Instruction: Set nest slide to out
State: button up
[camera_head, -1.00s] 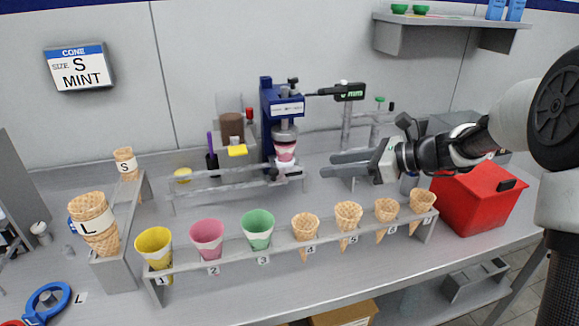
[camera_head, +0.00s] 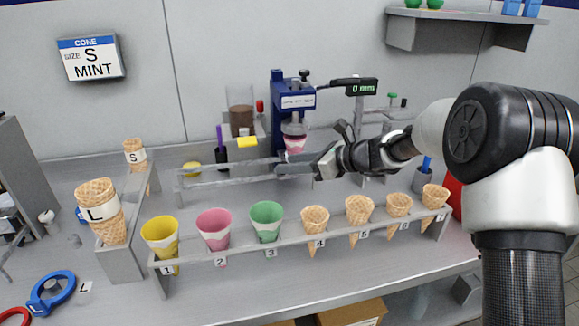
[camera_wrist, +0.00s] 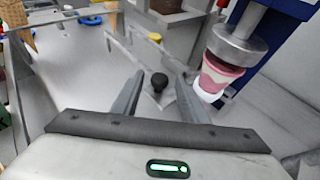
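A blue press (camera_head: 293,105) stands at the back of the bench. A pink-and-white cup (camera_head: 294,143) sits under its metal head and also shows in the wrist view (camera_wrist: 217,78). My gripper (camera_head: 282,168) reaches in from the right, in front of the press and below the cup. In the wrist view my gripper (camera_wrist: 160,76) is open, with a black knob (camera_wrist: 157,82) seen between its two fingers. The knob appears to be the nest slide's handle. I cannot tell whether the fingers touch it. In the head view the gripper hides the slide.
A grey rail (camera_head: 215,181) runs in front of the press. A front rack (camera_head: 300,242) holds yellow, pink and green sleeves and several cones. A side rack (camera_head: 137,230) carries cones marked S and L. A wall sign (camera_head: 91,58) reads size S, mint.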

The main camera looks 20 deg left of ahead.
jog(key=shift+w+a+f, duration=0.1)
jog(key=shift+a+f, duration=0.1)
jog(key=shift+a, duration=0.3)
grip_shut()
jog(key=shift+a, duration=0.1)
